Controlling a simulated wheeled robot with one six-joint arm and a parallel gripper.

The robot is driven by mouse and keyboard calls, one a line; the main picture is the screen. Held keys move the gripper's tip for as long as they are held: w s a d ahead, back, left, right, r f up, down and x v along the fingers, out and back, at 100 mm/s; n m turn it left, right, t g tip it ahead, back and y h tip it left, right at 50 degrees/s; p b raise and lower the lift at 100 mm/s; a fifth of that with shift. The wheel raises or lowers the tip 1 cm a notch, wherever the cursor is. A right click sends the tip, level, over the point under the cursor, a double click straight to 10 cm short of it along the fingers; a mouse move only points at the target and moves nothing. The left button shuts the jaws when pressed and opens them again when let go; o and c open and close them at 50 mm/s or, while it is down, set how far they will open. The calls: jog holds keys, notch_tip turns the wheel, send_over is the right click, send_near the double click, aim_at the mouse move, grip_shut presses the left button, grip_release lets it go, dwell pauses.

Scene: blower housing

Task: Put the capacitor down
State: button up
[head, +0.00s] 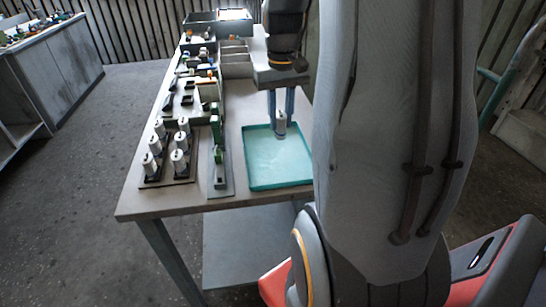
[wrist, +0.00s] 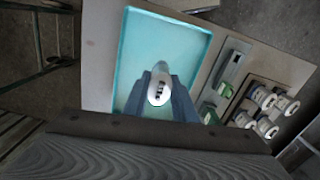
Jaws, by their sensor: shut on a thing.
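The capacitor (head: 281,122) is a small white-grey cylinder held upright between the fingers of my gripper (head: 281,108). My gripper is shut on it and points down over the far part of a teal tray (head: 278,184). The wrist view shows the capacitor's round white top with dark terminals (wrist: 159,90) between the two blue-grey fingers (wrist: 160,98). The teal tray (wrist: 207,32) lies beneath it and looks empty. I cannot tell whether the capacitor's lower end touches the tray floor.
Several white capacitors (head: 180,161) stand in a dark rack at the table's left front. A grey strip holding a green part (head: 218,157) lies between rack and tray. Bins (head: 236,58) stand behind the tray. Most of the tray floor is clear.

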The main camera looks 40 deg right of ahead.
jog(key=shift+w+f+p, duration=0.1)
jog(key=shift+f+p, duration=1.05)
jog(key=shift+f, duration=4)
jog(key=shift+f, duration=0.1)
jog(key=o, duration=0.9)
jog(key=shift+c, duration=0.2)
